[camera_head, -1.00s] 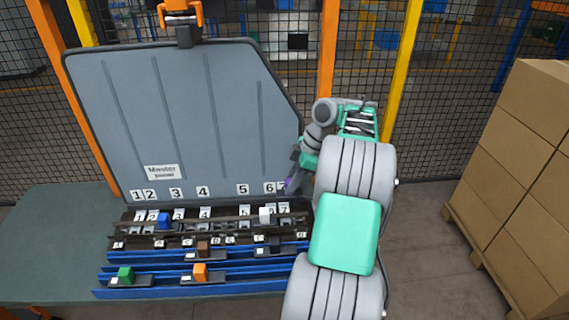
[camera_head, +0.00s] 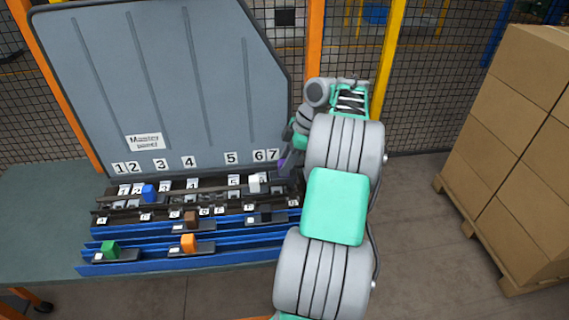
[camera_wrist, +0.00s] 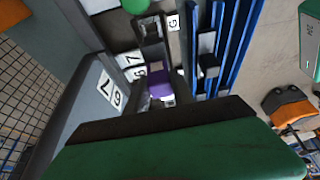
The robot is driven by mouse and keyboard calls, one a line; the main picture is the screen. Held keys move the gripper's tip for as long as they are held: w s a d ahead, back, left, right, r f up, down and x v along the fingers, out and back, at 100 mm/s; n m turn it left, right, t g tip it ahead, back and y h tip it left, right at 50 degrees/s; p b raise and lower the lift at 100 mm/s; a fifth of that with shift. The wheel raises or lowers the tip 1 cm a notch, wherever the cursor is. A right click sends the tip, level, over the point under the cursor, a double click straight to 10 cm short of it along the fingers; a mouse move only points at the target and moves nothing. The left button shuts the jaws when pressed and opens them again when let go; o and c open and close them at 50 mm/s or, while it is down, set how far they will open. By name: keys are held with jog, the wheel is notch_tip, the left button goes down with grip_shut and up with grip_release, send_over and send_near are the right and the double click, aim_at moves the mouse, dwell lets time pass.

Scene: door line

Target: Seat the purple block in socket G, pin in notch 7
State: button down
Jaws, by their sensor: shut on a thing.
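The purple block (camera_head: 283,168) shows as a small patch at my gripper (camera_head: 287,160), just right of and below the panel's number 7. My gripper is shut on it; my arm hides most of the grip. In the wrist view the purple block (camera_wrist: 160,90) is beside the number 7 and 6 tags, above the dark edge of a large green part. A dark socket frame (camera_wrist: 151,32) stands by the letter G tag (camera_wrist: 173,22), apart from the block in the picture. The pin and the exact notch cannot be made out.
The grey panel (camera_head: 160,80) rises behind the rails. A white block (camera_head: 254,184) and a blue block (camera_head: 149,193) stand on the notched row. Brown (camera_head: 190,217), orange (camera_head: 188,242) and green (camera_head: 109,249) blocks stand in front. Stacked boxes (camera_head: 520,150) are at right.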

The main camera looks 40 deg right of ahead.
jog(key=p, duration=0.3)
jog(key=shift+r, duration=0.35)
jog(key=shift+f+p, duration=0.3)
jog(key=shift+p, duration=0.05)
jog(key=shift+d+f+b, duration=0.1)
jog(key=shift+f+b, duration=2.3)
jog(key=shift+f, duration=0.3)
jog(key=c, duration=1)
grip_release()
jog(key=p+v, duration=0.2)
jog(key=v, duration=0.5)
jog(key=shift+s+r+p, duration=0.1)
jog(key=shift+r+p, duration=0.2)
jog(key=shift+r, duration=0.1)
jog(key=shift+d, duration=0.1)
